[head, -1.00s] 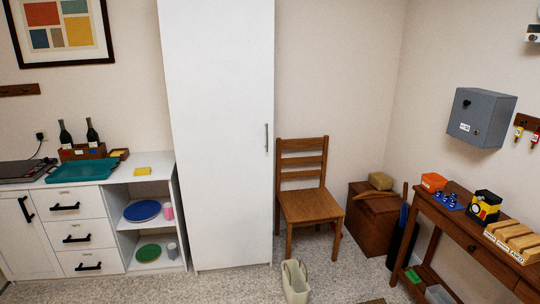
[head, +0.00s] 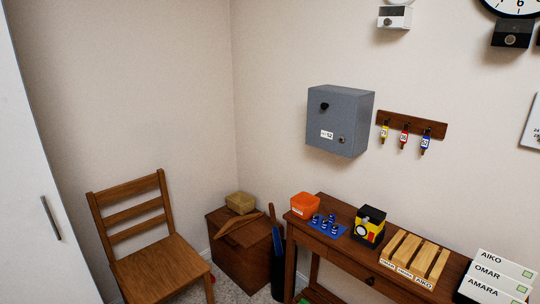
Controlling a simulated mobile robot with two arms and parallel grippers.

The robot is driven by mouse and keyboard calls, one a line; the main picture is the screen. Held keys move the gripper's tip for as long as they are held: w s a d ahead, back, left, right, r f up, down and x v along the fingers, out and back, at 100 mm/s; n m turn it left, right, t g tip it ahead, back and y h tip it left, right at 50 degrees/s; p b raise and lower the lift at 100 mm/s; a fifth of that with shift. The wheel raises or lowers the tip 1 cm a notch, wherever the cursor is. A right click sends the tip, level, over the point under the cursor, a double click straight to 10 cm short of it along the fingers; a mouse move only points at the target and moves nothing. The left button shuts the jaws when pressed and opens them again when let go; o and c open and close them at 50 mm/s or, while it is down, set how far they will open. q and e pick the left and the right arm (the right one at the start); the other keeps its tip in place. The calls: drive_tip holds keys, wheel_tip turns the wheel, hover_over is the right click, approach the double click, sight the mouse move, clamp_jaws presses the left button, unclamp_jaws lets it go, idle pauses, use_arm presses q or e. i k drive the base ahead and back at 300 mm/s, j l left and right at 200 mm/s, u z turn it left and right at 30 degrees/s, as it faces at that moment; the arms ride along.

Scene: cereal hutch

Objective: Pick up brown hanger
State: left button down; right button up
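The brown hanger (head: 239,222) lies on top of a brown wooden chest (head: 246,257) in the corner of the room. Its wooden arms form a shallow bent shape, and part of it reaches toward the chest's front edge. A tan box-like object (head: 240,202) sits on the chest just behind the hanger. Neither of my grippers shows in the head view.
A wooden chair (head: 157,262) stands left of the chest. A wooden side table (head: 345,255) stands to the right, holding an orange box (head: 304,205) and other items. A dark blue upright object (head: 277,248) stands between chest and table. A white cabinet (head: 35,170) is at far left.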

sight(232, 222)
drive_tip(key=i+l, duration=0.15)
drive_tip(key=i, duration=1)
